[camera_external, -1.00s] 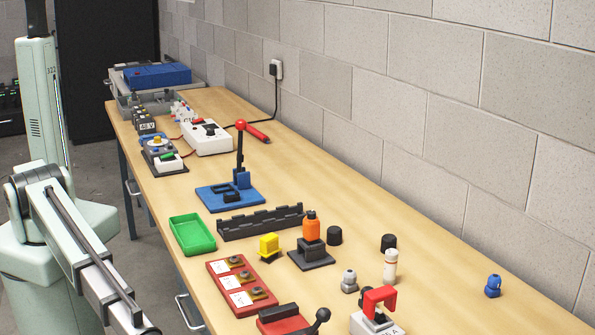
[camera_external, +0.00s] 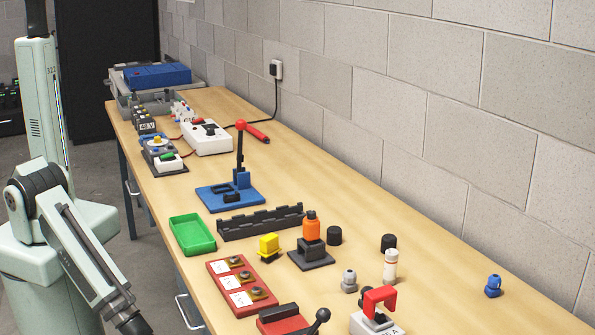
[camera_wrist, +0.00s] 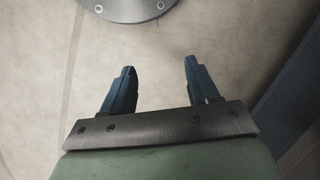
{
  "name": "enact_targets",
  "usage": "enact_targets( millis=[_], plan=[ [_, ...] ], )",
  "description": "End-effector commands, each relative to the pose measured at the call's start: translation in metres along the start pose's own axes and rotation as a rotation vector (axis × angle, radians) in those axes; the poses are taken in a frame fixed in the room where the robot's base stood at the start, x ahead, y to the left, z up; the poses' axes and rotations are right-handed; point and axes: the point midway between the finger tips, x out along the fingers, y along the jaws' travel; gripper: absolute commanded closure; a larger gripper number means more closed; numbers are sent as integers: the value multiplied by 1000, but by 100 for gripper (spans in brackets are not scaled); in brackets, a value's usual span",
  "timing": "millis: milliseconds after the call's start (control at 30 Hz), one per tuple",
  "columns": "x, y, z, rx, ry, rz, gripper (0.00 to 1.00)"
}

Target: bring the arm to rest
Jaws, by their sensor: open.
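My gripper (camera_wrist: 160,78) shows in the wrist view with its two dark blue fingers apart and nothing between them. It points down over bare grey floor (camera_wrist: 60,90). In the external view my arm hangs at the left, beside the bench's near left side, and its lower end runs to the bottom edge of the picture. The fingers cannot be seen there.
The wooden bench (camera_external: 330,170) runs along a block wall. It carries a green tray (camera_external: 192,234), a red plate (camera_external: 240,286), a blue lever press (camera_external: 232,192), a dark rack (camera_external: 262,222) and an orange-topped part (camera_external: 312,228). Bench drawers face my arm.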

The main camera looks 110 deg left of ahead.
Motion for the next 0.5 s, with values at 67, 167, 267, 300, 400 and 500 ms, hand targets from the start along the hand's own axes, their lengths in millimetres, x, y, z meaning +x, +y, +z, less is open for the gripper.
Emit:
enact_targets(
  millis=[67,167,267,300,400,500],
  plan=[
    [14,-8,30,-30,-83,41,40],
    [26,-11,59,-54,-168,94,40],
    [33,-11,79,-69,-228,137,40],
    [35,-11,86,-72,-246,149,40],
    [37,-11,90,-76,-260,160,40],
    [37,-11,90,-76,-260,160,40]
  ],
)
